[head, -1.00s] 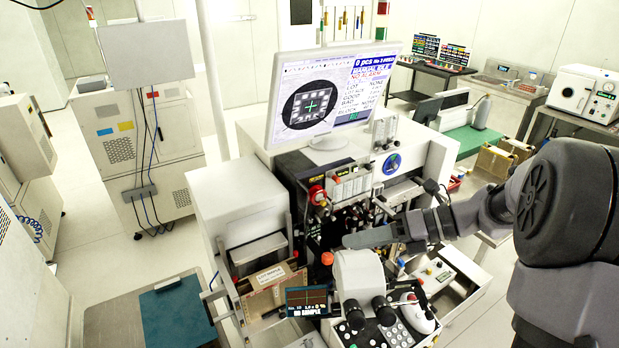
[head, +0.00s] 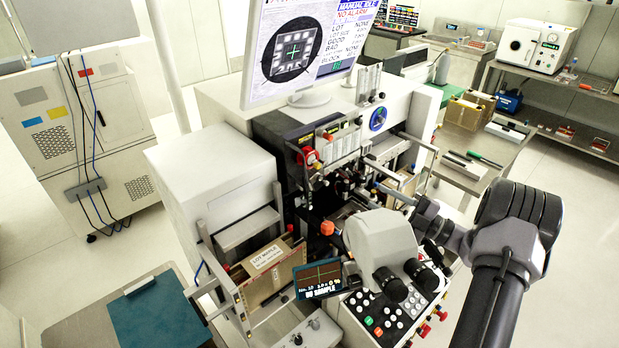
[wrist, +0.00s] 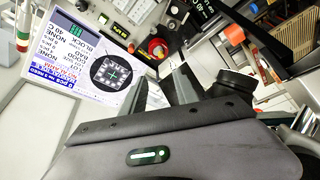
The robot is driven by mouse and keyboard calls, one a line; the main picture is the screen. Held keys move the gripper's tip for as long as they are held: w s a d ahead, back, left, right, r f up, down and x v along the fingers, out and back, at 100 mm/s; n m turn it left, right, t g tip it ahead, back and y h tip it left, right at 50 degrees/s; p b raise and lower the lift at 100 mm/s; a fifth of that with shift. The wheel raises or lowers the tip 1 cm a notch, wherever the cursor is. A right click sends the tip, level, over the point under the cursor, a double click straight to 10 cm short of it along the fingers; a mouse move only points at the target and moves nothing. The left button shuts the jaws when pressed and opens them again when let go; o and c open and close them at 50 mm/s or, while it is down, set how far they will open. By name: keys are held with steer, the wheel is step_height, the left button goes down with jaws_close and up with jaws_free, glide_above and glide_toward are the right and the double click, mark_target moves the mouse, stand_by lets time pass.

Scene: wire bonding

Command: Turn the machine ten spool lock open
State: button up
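The wire bonding machine (head: 215,165) stands in the middle of the head view. A round blue dial with a pale mark (head: 378,118), perhaps the spool with its lock, is on its upper front, below and right of the monitor. I cannot make out the lock's position. My gripper (head: 384,190) is in front of the machine's right half, below the dial and apart from it. In the wrist view the two dark fingers (wrist: 162,88) stand apart with a gap and nothing between them. The dial is not clearly seen in the wrist view.
A red-ringed knob (head: 308,156) and an orange knob (head: 327,228) stick out of the machine front. The microscope head (head: 383,240) stands below my gripper, near the keypad (head: 375,315). The monitor (head: 305,50) overhangs the top. A bench (head: 470,160) stands at the right.

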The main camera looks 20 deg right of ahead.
mark_target(320, 167)
steer(key=x, duration=1.7)
steer(key=shift+w+a+p, duration=0.25)
steer(key=shift+a+p, duration=0.1)
steer(key=shift+c, duration=0.3)
jaws_close()
